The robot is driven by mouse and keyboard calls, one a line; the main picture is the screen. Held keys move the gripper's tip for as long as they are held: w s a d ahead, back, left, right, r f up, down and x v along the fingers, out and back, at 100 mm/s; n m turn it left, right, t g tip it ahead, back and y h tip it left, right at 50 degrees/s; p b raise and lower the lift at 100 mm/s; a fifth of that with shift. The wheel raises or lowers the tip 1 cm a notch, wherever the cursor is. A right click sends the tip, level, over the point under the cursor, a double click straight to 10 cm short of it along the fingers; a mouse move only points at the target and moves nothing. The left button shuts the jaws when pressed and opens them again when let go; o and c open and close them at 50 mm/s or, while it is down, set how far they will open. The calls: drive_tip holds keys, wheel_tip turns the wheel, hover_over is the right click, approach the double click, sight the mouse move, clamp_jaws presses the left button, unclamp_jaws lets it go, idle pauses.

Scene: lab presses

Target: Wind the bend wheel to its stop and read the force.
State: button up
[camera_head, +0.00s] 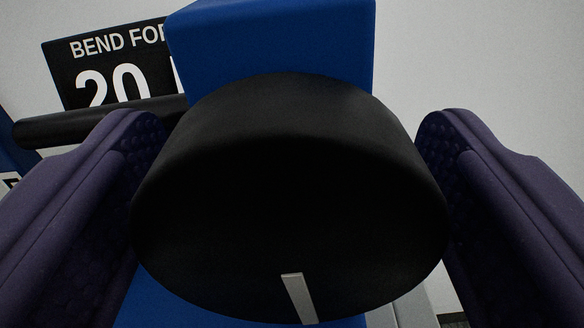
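The bend wheel (290,205), a thick black knob, fills the middle of the view. A short pale index mark (298,297) is near the bottom of its face, slightly right of centre. My gripper (290,190) has its purple, textured fingers on the left and right of the wheel. The wheel's rim overlaps the inner pads in the picture, so I cannot tell whether they touch it. A black force display (90,62) at the upper left reads "BEND FOR" and "20", with its right part hidden behind the blue press body (270,40).
A dark horizontal bar (95,122) runs below the display towards the wheel. More blue structure (150,306) shows beneath the wheel. A plain pale wall (490,60) is behind, with nothing in front of it at the upper right.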

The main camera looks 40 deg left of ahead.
sight(291, 278)
drive_tip(key=shift+s+d, duration=0.1)
drive_tip(key=v, duration=0.7)
drive_tip(key=shift+s+d, duration=0.15)
drive_tip(key=shift+s, duration=0.1)
